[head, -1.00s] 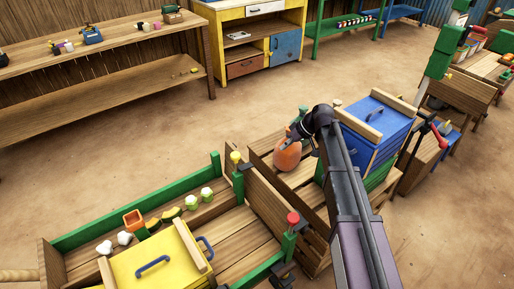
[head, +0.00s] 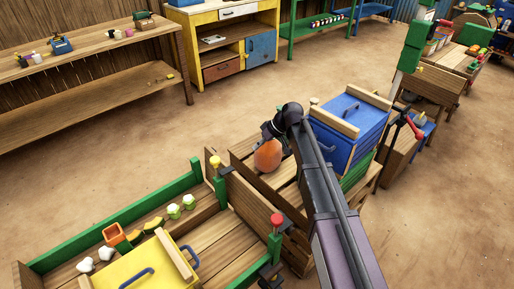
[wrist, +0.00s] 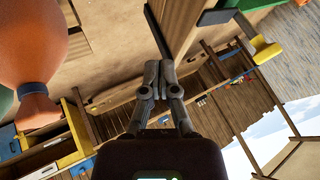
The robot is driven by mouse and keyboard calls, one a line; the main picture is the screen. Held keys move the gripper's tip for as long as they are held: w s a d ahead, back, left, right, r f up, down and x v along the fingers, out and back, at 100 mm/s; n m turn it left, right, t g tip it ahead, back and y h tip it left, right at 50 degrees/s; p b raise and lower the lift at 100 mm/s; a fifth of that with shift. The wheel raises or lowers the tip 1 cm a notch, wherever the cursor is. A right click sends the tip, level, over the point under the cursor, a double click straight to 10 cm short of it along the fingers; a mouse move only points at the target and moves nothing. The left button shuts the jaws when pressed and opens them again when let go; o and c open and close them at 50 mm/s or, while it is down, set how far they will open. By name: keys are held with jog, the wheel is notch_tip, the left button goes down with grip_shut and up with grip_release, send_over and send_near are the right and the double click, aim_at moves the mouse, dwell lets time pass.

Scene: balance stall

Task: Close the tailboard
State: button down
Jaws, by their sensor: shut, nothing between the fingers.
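The tailboard (head: 255,200) is the plain wooden board at the right end of the green-railed cart bed (head: 213,243). It stands steeply, close to the green end posts; whether it is fully upright I cannot tell. One post has a yellow knob (head: 215,162), the other a red knob (head: 277,220). My gripper (head: 269,130) is beyond the tailboard, by the orange sack, its tips partly hidden. In the wrist view my gripper (wrist: 152,80) is shut and empty. A wooden board, likely the tailboard (wrist: 188,30), is just ahead; contact is unclear. The yellow knob (wrist: 266,50) shows at right.
The orange sack (head: 268,155) sits on a slatted wooden surface, close beside my gripper. A blue box (head: 345,130) stands to the right behind my arm. A yellow box (head: 135,266) and small goods occupy the cart bed. Open floor lies behind.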

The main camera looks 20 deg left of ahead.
jog(key=s+a+f+b, duration=0.5)
jog(key=a+f, duration=0.1)
jog(key=shift+s+a, duration=0.25)
jog(key=shift+s, duration=0.05)
dwell(0.5)
dwell(0.4)
